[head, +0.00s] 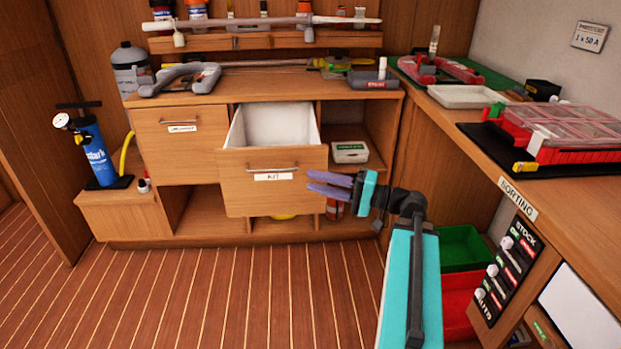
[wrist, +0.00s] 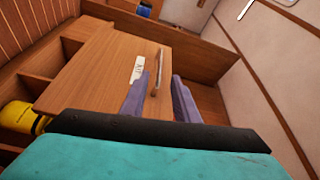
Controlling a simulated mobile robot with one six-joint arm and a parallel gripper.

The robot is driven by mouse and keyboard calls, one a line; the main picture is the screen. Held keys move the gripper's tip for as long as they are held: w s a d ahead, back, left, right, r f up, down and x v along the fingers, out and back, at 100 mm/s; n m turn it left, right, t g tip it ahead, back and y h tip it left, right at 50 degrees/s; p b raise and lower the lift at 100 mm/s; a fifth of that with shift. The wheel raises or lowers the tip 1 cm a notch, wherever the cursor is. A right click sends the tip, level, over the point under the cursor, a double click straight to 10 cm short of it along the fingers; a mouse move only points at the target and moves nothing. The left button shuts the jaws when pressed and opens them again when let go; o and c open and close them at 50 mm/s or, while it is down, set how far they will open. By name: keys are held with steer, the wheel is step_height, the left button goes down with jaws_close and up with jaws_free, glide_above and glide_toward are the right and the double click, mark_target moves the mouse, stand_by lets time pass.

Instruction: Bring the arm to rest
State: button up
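My gripper (head: 309,181) has two purple fingers and a teal body. Its fingers are spread apart with nothing held between them, just right of the drawer front in the head view. The drawer labelled KIT (head: 235,185) is pulled out, and its white interior shows no contents. Its bar handle (head: 272,169) lies left of the fingertips in the head view. In the wrist view the handle (wrist: 157,70) appears in line with the gap between the fingers (wrist: 161,78), beyond the tips. The fingers look apart from it.
The open drawer juts out close to my gripper. The workbench (head: 470,118) on the right carries a red organizer case (head: 565,130). Green (head: 462,246) and red bins stand below it. A blue pump (head: 92,150) stands at left. The striped floor (head: 240,300) in front is clear.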

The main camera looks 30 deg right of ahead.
mark_target(272, 170)
steer(key=shift+w+a, duration=0.1)
steer(key=shift+w, duration=0.05)
steer(key=b+x, duration=0.1)
steer(key=x, duration=0.9)
steer(key=shift+b, duration=0.3)
stand_by(0.4)
steer(key=shift+x, duration=1.4)
steer(key=shift+w+a, duration=0.15)
steer(key=shift+w, duration=0.1)
stand_by(1.1)
steer(key=shift+a+r, duration=0.1)
stand_by(0.3)
